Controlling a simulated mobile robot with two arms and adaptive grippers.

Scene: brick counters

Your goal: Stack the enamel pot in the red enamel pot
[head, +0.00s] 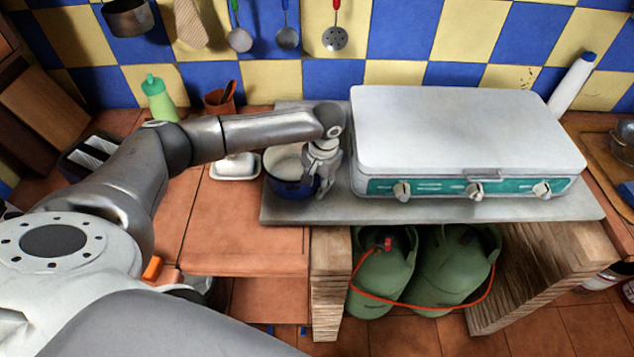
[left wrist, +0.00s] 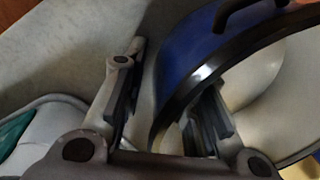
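A blue enamel pot (head: 287,188) with a white inside and dark rim stands at the left end of the grey slab, beside the stove; it also shows in the left wrist view (left wrist: 190,45). My left gripper (head: 324,181) is at the pot's right side. In the left wrist view the gripper (left wrist: 168,85) has its fingers apart, one outside the pot wall and one over the inside. The rim passes between them, with a gap to the outer finger. I see no red enamel pot. My right gripper is not in view.
A white-lidded stove (head: 465,130) fills the slab (head: 340,208) to the right. A white dish (head: 235,168), a green bottle (head: 158,98) and a terracotta pot (head: 219,104) stand left of the blue pot. The tiled counter (head: 245,225) in front is clear. Green gas bottles (head: 385,275) stand below.

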